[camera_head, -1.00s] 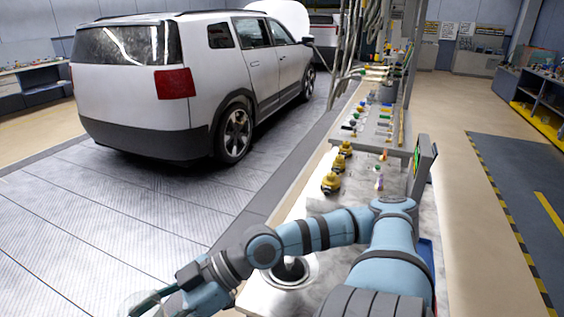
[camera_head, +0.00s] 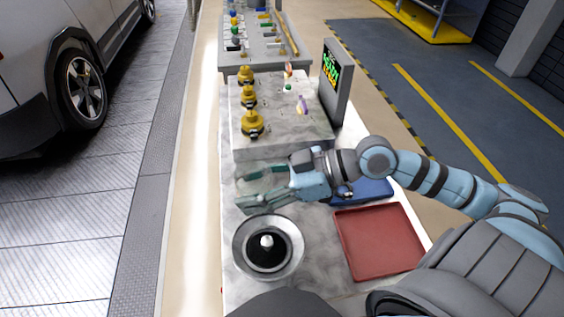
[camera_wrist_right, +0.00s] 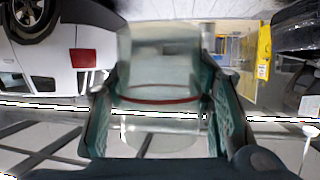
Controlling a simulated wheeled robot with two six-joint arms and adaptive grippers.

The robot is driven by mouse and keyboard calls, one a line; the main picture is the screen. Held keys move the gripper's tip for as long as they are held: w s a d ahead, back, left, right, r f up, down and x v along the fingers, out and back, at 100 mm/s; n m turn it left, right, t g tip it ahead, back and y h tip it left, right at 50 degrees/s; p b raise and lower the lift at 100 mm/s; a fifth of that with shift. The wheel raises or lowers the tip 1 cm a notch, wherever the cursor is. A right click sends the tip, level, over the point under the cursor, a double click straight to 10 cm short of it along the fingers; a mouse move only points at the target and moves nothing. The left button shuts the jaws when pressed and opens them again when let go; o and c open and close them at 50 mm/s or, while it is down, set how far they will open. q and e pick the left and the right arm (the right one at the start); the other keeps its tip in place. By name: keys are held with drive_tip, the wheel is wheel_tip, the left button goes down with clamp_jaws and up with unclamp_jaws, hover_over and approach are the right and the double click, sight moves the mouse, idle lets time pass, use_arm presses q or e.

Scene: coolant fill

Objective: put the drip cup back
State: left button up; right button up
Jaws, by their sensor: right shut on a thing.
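The drip cup (camera_wrist_right: 160,110) is a clear, see-through cup with a thin red line around it, seen between the fingers in the right wrist view. My right gripper (camera_head: 245,190) is shut on the cup. In the head view the clear cup is hard to make out between the greenish fingers. The gripper is over the pale bench top, behind the round metal dish and in front of the grey block with yellow fittings. I cannot tell how high the cup is above the bench. My left gripper is not in view.
A round metal dish (camera_head: 243,262) with a dark centre stands on the bench (camera_head: 238,291). A red tray (camera_head: 378,242) and a blue tray (camera_head: 375,190) lie to the right. Yellow fittings (camera_head: 251,124) and a small screen (camera_head: 333,75) stand behind. A car (camera_head: 45,70) is at left.

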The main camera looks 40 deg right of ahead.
drive_tip(key=w+d+m+t+h+p, duration=0.1)
drive_tip(key=w+d+m+t+h, duration=0.25)
drive_tip(key=w, duration=0.55)
drive_tip(key=w+d+m+t+h, duration=0.2)
drive_tip(key=w+d+m+h, duration=0.25)
drive_tip(key=w, duration=0.35)
drive_tip(key=shift+m, duration=0.3)
drive_tip(key=f+b, duration=0.1)
drive_tip(key=f, duration=0.5)
drive_tip(key=f+b, duration=0.2)
drive_tip(key=f, duration=0.5)
drive_tip(key=w+f+b, duration=0.1)
drive_tip(key=f, duration=0.5)
drive_tip(key=shift+f+b, duration=0.2)
drive_tip(key=shift+b, duration=0.1)
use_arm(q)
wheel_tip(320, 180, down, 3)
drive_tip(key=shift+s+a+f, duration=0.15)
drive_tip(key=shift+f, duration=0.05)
use_arm(e)
drive_tip(key=shift+f, duration=0.15)
drive_tip(key=o, duration=1.3)
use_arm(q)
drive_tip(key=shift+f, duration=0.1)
